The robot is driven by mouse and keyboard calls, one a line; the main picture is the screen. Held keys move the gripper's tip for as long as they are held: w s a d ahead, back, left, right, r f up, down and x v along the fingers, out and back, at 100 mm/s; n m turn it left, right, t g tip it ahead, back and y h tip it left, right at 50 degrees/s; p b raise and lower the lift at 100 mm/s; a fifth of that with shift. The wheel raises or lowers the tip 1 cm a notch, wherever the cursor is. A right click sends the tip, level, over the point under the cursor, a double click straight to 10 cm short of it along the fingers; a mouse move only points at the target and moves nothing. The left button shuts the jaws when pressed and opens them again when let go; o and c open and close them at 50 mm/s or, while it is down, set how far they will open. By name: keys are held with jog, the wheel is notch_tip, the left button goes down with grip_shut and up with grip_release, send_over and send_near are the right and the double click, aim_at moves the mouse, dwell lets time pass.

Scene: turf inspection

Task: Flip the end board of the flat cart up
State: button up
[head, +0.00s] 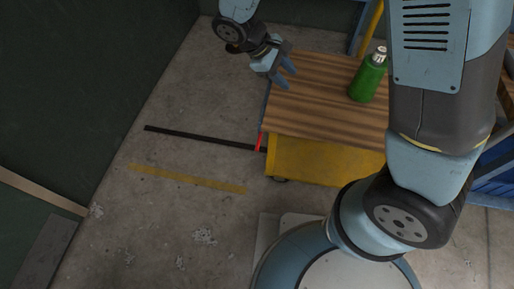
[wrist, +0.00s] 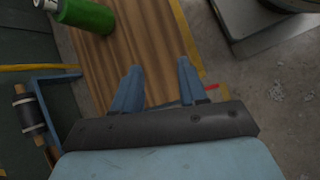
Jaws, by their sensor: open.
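The flat cart has a brown striped wooden deck (head: 320,99) and a yellow side (head: 318,160); the deck also shows in the wrist view (wrist: 110,53). The red piece also shows in the wrist view (wrist: 212,87). My gripper (head: 287,76) is open and empty over the deck's far left part, close to that end. Both fingers show in the wrist view (wrist: 159,68).
A green bottle (head: 368,81) stands on the deck, right of my gripper; it also shows in the wrist view (wrist: 88,14). A black strip (head: 200,137) and a yellow line (head: 187,179) lie on the concrete floor left of the cart. The floor there is otherwise clear.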

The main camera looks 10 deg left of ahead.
jog(key=s+a+f+n+t+h, duration=0.2)
jog(key=s+a+f+n, duration=0.15)
jog(key=a+f, duration=0.4)
jog(key=n+t+h, duration=0.1)
jog(key=n+t, duration=0.4)
jog(key=n, duration=0.1)
send_over(257, 147)
jog(key=s+a, duration=0.2)
jog(key=s, duration=0.4)
notch_tip(257, 147, down, 12)
jog(key=s+d+f+n+t+y, duration=0.1)
jog(key=s+f+n+t+y, duration=0.35)
jog(key=f+n, duration=0.4)
jog(key=s+f+n+t+y, duration=0.3)
jog(key=f+n+t+y, duration=0.25)
jog(key=f, duration=0.55)
jog(key=shift+n+h, duration=0.25)
jog(key=shift+h, duration=0.45)
jog(key=w, duration=0.9)
jog(key=w+d, duration=0.1)
jog(key=w, duration=0.3)
jog(key=shift+w, duration=0.3)
grip_shut()
